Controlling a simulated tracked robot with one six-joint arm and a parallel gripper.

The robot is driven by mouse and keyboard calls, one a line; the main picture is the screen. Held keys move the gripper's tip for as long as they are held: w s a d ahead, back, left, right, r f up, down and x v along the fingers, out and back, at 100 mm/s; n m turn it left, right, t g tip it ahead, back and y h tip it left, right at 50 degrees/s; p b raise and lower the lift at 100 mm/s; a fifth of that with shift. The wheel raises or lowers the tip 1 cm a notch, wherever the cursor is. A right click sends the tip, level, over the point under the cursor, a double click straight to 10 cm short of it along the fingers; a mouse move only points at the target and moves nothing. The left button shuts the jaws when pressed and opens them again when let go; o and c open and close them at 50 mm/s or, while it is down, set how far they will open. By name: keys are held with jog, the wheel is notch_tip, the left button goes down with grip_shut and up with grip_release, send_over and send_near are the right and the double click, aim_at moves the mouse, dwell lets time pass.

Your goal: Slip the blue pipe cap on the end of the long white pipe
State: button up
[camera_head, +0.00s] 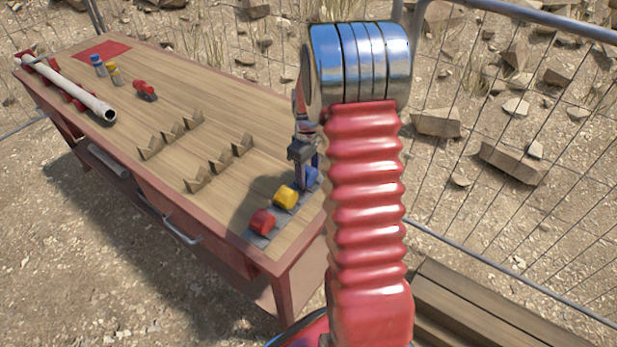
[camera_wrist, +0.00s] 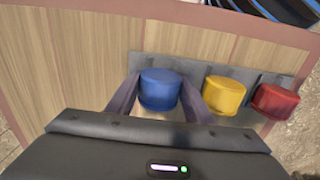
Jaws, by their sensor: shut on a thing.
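The blue pipe cap (camera_wrist: 160,88) sits between the two fingers of my gripper (camera_wrist: 160,98) in the wrist view, at one end of a grey strip (camera_wrist: 205,68) on the table. My gripper is shut on the cap. In the head view my gripper (camera_head: 303,158) reaches down at the table's right end, and the blue cap (camera_head: 311,178) is partly hidden by my arm. The long white pipe (camera_head: 68,88) lies in red supports at the far left of the table, its open dark end facing right.
A yellow cap (camera_head: 286,196) and a red cap (camera_head: 262,221) stand beside the blue one. Several wooden V-blocks (camera_head: 197,180) stand mid-table. A red fitting (camera_head: 145,90), small blue and yellow pieces (camera_head: 114,73) and a red mat (camera_head: 102,51) lie farther back. A wire fence (camera_head: 520,150) stands right.

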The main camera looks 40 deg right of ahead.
aim_at(308, 169)
jog(key=shift+r, duration=3.7)
jog(key=shift+s, duration=0.1)
